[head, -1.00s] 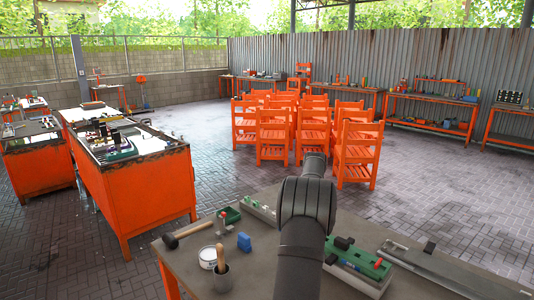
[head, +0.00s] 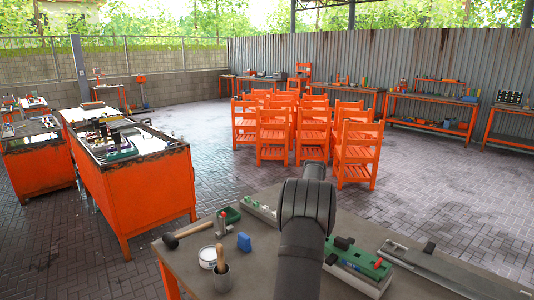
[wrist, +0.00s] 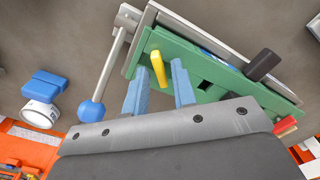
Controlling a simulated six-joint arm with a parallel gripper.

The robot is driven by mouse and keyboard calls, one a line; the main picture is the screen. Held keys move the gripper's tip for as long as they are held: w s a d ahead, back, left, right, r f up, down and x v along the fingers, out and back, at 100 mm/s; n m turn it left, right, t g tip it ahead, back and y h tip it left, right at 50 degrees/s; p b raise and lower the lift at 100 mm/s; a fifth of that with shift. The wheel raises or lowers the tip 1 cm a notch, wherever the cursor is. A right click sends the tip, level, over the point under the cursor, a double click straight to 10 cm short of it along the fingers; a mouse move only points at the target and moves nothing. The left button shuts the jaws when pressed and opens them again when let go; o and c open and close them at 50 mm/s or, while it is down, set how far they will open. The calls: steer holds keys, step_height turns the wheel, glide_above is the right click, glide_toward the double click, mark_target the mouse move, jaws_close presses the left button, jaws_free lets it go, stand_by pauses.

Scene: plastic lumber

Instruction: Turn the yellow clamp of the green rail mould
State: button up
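The green rail mould (wrist: 210,75) lies on the workbench and crosses the upper right of the wrist view. In the head view its green top (head: 358,258) shows to the right of my arm. The yellow clamp (wrist: 158,68) is a short bar on the mould's left part, seen only in the wrist view; my arm likely hides it from the head view. My gripper (wrist: 158,78) is open, its two blue fingers apart, with the clamp appearing between the fingertips. I cannot tell whether either finger touches it. The gripper is hidden in the head view.
A lever with a blue ball (wrist: 92,110) is left of the fingers. A dark handle (wrist: 263,65) and a red one (wrist: 286,126) sit on the mould's right. A blue block (head: 244,242), white tin (head: 207,257), brush cup (head: 221,278) and mallet (head: 186,234) stand left.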

steer(key=shift+o, duration=1.1)
steer(key=shift+r, duration=3.55)
steer(key=shift+f, duration=2)
